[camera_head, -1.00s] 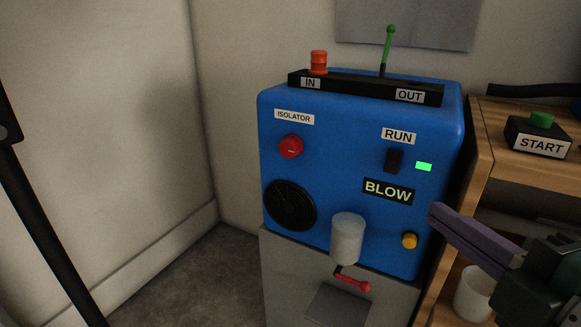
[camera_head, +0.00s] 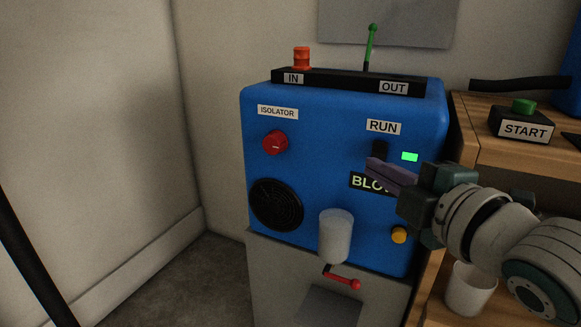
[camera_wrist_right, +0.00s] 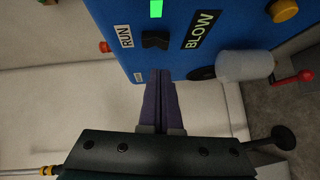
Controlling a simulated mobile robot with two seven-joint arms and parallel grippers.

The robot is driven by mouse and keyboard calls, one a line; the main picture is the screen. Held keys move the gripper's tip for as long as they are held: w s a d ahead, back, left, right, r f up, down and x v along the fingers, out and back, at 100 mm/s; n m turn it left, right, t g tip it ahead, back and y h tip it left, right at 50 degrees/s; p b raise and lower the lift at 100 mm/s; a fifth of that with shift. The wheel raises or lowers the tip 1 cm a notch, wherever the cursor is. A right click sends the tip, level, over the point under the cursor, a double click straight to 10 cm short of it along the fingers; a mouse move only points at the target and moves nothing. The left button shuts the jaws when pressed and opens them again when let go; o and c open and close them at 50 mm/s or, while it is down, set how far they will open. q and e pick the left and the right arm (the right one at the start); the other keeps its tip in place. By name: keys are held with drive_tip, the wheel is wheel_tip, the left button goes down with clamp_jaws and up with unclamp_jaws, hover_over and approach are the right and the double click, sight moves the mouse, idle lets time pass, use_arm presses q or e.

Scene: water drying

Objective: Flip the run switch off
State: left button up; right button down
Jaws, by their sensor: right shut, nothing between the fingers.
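The black run switch (camera_head: 380,148) sits under the RUN label (camera_head: 383,127) on the front of the blue machine (camera_head: 330,120). A lit green lamp (camera_head: 409,157) is to its right. My right gripper (camera_head: 372,170) is shut and empty, its purple fingers just below the switch and covering part of the BLOW label (camera_head: 357,181). In the right wrist view, the fingertips (camera_wrist_right: 160,74) point at the switch (camera_wrist_right: 155,40) with a small gap in the picture. Whether they touch it I cannot tell. My left gripper is out of view.
A red isolator knob (camera_head: 275,142) and a round black grille (camera_head: 276,205) are on the machine's left. A yellow button (camera_head: 399,235), a pale cylinder (camera_head: 336,236) and a red-handled lever (camera_head: 344,280) are lower. A wooden shelf (camera_head: 470,148) with a START box (camera_head: 522,122) stands right.

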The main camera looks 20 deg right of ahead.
sight(379, 153)
drive_tip(key=shift+w+d+f+b, duration=0.15)
drive_tip(key=shift+w+d, duration=0.3)
drive_tip(key=shift+d, duration=0.15)
drive_tip(key=shift+w+d+f+b, duration=0.15)
drive_tip(key=shift+w+d, duration=0.25)
drive_tip(key=shift+d, duration=0.2)
